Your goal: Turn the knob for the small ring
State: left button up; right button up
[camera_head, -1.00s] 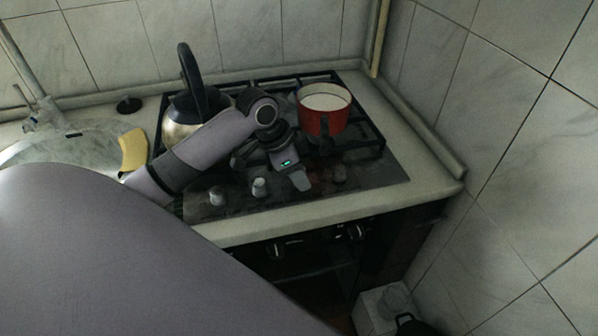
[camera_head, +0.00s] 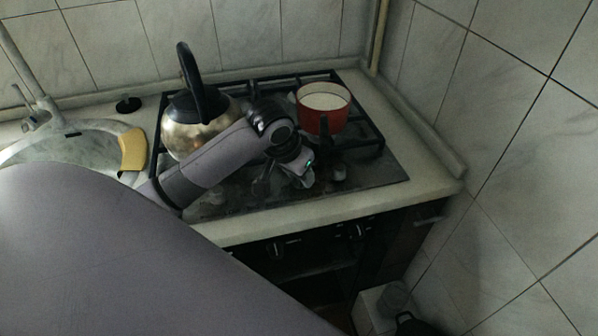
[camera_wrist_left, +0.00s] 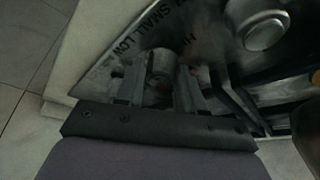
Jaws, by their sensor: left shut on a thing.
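The cooktop's control knobs stand along its front strip. In the left wrist view a grey cylindrical knob (camera_wrist_left: 160,67) stands between the two fingers of my left gripper (camera_wrist_left: 158,88), which is shut on it. Printed lettering (camera_wrist_left: 140,30) including "SMALL" is beside it. In the head view my left gripper (camera_head: 291,178) is low over the front strip and hides the held knob. Which ring the held knob serves cannot be told for certain. My right gripper is not in view.
A red pot (camera_head: 322,121) with white inside stands on the grate at the right, its handle towards my gripper. A steel kettle (camera_head: 186,134) stands at the left, close behind my arm. A yellow sponge (camera_head: 133,150) lies by the sink (camera_head: 70,152).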

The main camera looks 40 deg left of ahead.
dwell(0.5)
pick_arm(q)
jog(key=o, duration=1)
jog(key=shift+o, duration=0.2)
jog(key=shift+r, duration=0.1)
jog(key=v, duration=0.7)
